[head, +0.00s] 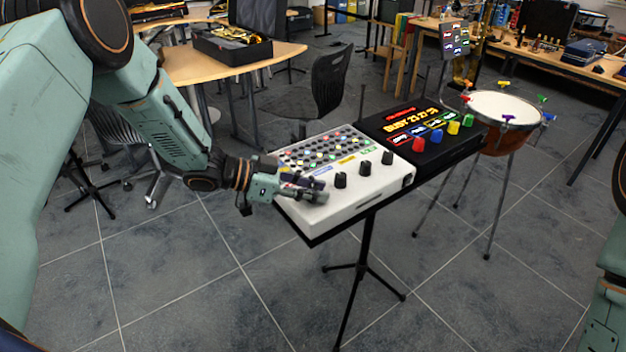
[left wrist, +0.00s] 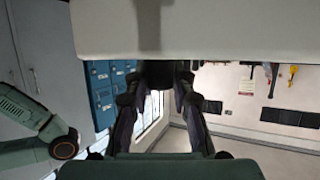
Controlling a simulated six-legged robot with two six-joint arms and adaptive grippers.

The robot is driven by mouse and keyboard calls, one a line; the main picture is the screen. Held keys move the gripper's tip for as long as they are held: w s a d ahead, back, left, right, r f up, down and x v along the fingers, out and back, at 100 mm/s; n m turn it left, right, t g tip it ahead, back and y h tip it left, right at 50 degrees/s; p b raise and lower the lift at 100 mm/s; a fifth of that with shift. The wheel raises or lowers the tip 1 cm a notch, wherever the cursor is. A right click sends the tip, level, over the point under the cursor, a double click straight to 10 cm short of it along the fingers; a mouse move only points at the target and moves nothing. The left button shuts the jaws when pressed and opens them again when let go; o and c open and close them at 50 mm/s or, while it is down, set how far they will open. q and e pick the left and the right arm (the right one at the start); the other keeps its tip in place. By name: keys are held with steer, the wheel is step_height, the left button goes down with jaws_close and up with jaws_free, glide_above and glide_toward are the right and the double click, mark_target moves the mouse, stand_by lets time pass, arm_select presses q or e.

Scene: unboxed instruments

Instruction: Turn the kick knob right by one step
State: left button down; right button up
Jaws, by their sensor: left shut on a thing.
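The white drum machine (head: 370,192) stands tilted on a black stand, with a row of dark knobs along its near edge. My left gripper (head: 312,191) is at the left end of that row, shut on the leftmost knob, which I take to be the kick knob; the fingers mostly hide it and its label is not readable. In the left wrist view my left gripper (left wrist: 160,85) has its fingers on either side of the dark knob (left wrist: 158,68), close under the pale panel (left wrist: 215,28). Three other knobs (head: 340,180) stand free to the right. My right gripper is out of view.
Rows of coloured buttons (head: 320,150) lie behind the knobs. A black unit (head: 420,127) with a lit red and yellow display and coloured knobs adjoins on the right. A drum (head: 507,108) stands farther right. Open floor lies in front.

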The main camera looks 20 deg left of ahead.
arm_select(q)
steer(key=shift+r+m+g+h+p, duration=0.1)
steer(key=shift+m+g+h+p, duration=0.2)
steer(key=shift+m+g, duration=0.2)
steer(key=c, duration=1.1)
jaws_free()
steer(key=shift+a, duration=0.1)
steer(key=v, duration=1.2)
